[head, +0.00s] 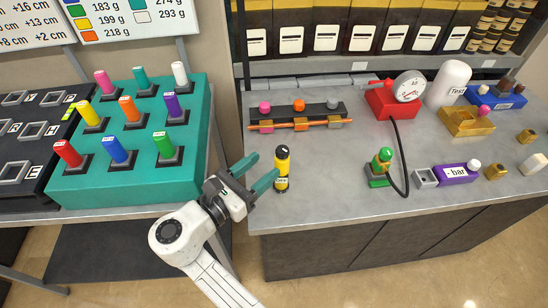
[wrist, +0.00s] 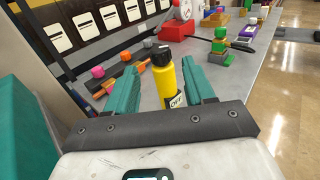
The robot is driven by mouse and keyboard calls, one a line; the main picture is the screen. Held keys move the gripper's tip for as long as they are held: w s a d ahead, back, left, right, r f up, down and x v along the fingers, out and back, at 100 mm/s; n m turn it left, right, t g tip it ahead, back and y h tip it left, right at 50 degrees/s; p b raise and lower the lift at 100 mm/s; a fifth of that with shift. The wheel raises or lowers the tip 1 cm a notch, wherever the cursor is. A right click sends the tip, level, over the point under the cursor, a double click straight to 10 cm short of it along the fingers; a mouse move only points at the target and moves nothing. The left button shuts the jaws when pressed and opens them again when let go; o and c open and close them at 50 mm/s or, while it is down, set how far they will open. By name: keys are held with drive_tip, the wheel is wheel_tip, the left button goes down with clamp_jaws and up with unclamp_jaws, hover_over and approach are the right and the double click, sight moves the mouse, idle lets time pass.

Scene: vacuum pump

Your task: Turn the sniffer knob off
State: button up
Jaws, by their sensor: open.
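A yellow cylinder (head: 281,175) stands upright near the left front edge of the grey counter. I take it for the sniffer. Its black top (head: 282,152), which looks like the knob, carries a small pale mark. In the wrist view the cylinder (wrist: 166,80) shows a dark label low on its side that seems to read OFF. My gripper (head: 262,171) is open, with its teal fingers pointing at the cylinder from the left. In the wrist view the cylinder appears between the two fingers, with gaps on both sides. I see no contact.
A dark rack with colored knobs (head: 331,108) lies behind the cylinder. A red base with a round gauge (head: 409,86) stands at the back right, its black hose running to a green fitting (head: 381,160). A teal block with colored pegs (head: 196,135) stands left. Counter (head: 325,190) right of the cylinder is clear.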

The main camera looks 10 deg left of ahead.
drive_tip(key=shift+v, duration=1.6)
